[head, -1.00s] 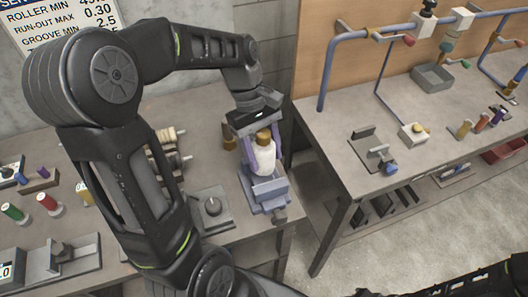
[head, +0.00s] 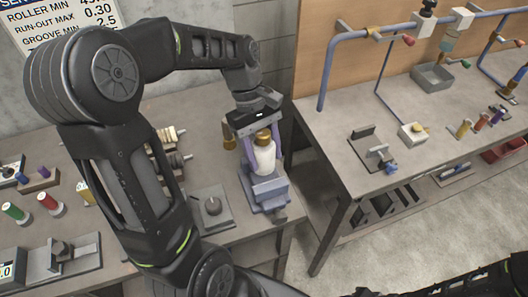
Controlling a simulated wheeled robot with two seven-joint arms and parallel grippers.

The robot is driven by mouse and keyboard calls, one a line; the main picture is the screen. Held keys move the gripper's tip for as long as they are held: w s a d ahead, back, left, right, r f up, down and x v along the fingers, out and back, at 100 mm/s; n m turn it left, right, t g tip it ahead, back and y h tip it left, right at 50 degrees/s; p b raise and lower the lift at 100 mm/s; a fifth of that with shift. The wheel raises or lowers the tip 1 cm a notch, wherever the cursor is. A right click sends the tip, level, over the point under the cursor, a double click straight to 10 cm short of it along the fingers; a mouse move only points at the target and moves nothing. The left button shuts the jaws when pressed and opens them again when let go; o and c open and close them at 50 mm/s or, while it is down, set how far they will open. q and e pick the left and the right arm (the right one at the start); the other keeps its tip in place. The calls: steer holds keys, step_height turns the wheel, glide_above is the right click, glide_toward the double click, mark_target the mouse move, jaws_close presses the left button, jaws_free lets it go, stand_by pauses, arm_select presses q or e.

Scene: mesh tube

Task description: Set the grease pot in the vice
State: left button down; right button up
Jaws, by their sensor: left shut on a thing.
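The grease pot (head: 264,156) is a white bottle with a brown-gold cap. It stands upright at the blue-grey vice (head: 268,190), at the right end of the left bench. My left gripper (head: 263,150) reaches down from above with its purple fingers on either side of the pot and is shut on it. The pot's base is low, at the vice jaws; the front jaw hides its bottom, so I cannot tell whether it rests inside. A dark part of my right arm shows at the lower right edge; its gripper is out of view.
Rollers on a stand (head: 172,150) and a small brown bottle (head: 229,131) are behind. A gap separates this bench from the right bench (head: 330,130), which carries pipes and a grey tray (head: 433,77).

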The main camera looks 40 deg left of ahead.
arm_select(q)
steer(key=shift+f+b, duration=1.55)
steer(key=shift+f, duration=1.15)
stand_by(1.7)
steer(key=c, duration=0.5)
jaws_free()
steer(key=shift+r, duration=0.15)
steer(key=v, duration=0.7)
steer(key=shift+a+r+b, duration=0.15)
steer(key=shift+r+b, duration=0.1)
steer(key=shift+b, duration=0.1)
